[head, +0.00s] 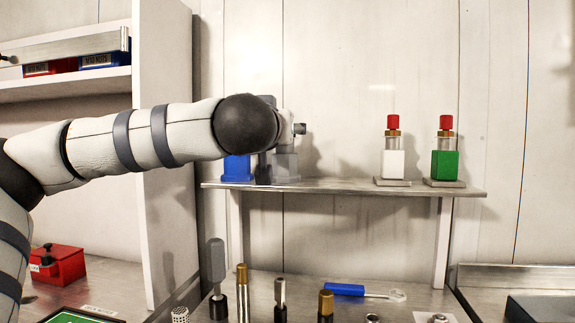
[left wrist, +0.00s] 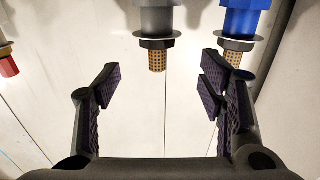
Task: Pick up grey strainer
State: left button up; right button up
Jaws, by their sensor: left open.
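The grey strainer (head: 286,166) stands on the shelf, largely hidden behind my left arm in the head view. In the left wrist view, which looks upside down, the grey strainer (left wrist: 157,20) has a grey body, a dark nut and a brass mesh tip. My left gripper (left wrist: 158,84) is open and empty. Its fingers lie to either side of the grey strainer's mesh tip in the picture; no contact shows. A blue strainer (head: 236,168) stands just left of the grey one; it also shows in the left wrist view (left wrist: 246,20), close to one finger. My right gripper is not in view.
The shelf (head: 335,187) also holds a white bottle (head: 393,163) and a green bottle (head: 445,165), both red-capped, with clear room left of them. Upright tools and a blue-handled wrench (head: 345,289) are on the bench below. A white cabinet panel (head: 165,210) stands left.

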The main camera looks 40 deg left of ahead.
pick_arm(q)
send_over(285, 160)
jog(key=x, duration=0.3)
jog(key=shift+a+f, duration=0.15)
jog(key=shift+f, duration=0.25)
jog(key=shift+s+r, duration=0.1)
jog(key=shift+s, duration=0.05)
grip_shut()
